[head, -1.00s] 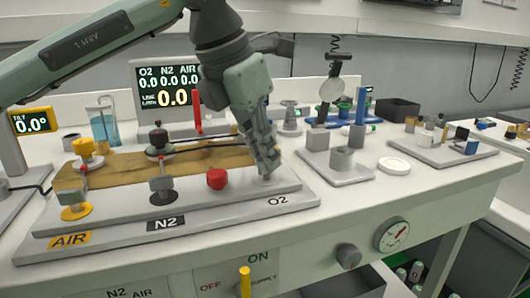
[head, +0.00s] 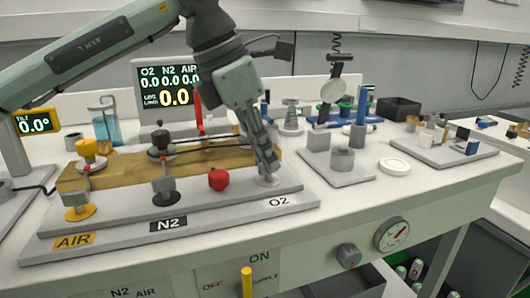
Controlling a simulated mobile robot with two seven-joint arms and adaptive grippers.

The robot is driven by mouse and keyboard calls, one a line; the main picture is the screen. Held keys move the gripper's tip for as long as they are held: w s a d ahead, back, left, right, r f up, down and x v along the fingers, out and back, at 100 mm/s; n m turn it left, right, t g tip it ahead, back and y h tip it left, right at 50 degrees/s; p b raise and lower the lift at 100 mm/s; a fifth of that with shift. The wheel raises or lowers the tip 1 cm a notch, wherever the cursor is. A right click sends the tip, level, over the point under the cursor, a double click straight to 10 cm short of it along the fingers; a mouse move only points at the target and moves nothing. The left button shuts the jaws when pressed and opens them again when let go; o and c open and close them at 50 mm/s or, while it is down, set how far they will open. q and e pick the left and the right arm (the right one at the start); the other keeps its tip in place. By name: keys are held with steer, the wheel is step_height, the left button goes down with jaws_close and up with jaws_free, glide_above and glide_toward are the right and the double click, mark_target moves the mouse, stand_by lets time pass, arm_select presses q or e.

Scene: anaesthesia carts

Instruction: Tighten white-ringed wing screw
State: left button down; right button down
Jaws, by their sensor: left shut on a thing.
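My left gripper (head: 266,168) points down at the right end of the grey manifold board (head: 130,235), by the O2 label (head: 279,201). It is shut on the white-ringed wing screw, whose white ring (head: 269,181) shows below the fingertips. The fingers hide the rest of the screw. To the left along the same board stand a red knob (head: 219,180), a black-ringed wing screw (head: 163,187) by the N2 label and a yellow-ringed wing screw (head: 76,204) by the AIR label. My right gripper is not in view.
Behind the board stands a display (head: 170,85) reading 0.0 values. To the right are a grey block stand (head: 337,165), a white disc (head: 394,166) and a tray of small parts (head: 440,150).

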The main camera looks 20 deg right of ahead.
arm_select(q)
steer(key=c, duration=1.6)
jaws_free()
steer(key=shift+c, duration=0.2)
steer(key=v, duration=1.2)
